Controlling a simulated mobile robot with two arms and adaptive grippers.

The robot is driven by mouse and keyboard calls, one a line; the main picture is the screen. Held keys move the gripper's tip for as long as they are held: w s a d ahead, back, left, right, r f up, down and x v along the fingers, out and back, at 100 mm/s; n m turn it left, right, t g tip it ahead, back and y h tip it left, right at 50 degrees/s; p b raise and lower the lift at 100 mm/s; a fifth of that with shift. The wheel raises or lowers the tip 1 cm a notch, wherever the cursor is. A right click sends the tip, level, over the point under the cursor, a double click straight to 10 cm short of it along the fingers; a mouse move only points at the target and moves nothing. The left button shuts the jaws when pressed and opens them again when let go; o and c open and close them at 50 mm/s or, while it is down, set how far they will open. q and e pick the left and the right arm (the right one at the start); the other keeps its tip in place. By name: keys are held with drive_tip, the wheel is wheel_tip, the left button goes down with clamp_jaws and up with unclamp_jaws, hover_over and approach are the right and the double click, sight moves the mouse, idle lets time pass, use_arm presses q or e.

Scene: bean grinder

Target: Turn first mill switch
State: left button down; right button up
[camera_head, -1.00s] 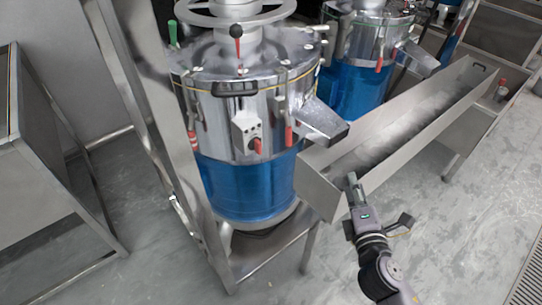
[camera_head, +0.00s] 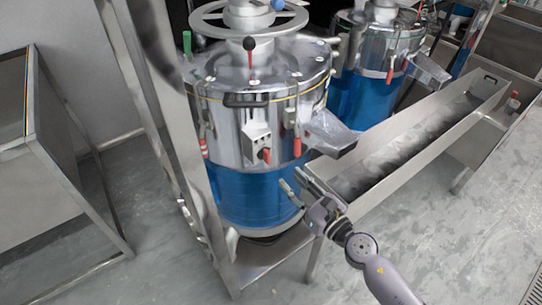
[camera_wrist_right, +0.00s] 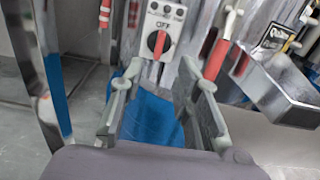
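The first mill (camera_head: 262,110) is a steel drum with a blue lower body. On its front is a grey switch box with a red rotary switch (camera_head: 265,156). My left gripper is not in view.
Red-handled clamps (camera_head: 297,147) flank the switch. A steel spout (camera_head: 330,135) juts out to the right above a long trough (camera_head: 420,140). A second mill (camera_head: 375,60) stands behind. A steel frame post (camera_head: 160,110) rises at left.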

sight(270, 158)
drive_tip(key=x, duration=1)
clamp_jaws()
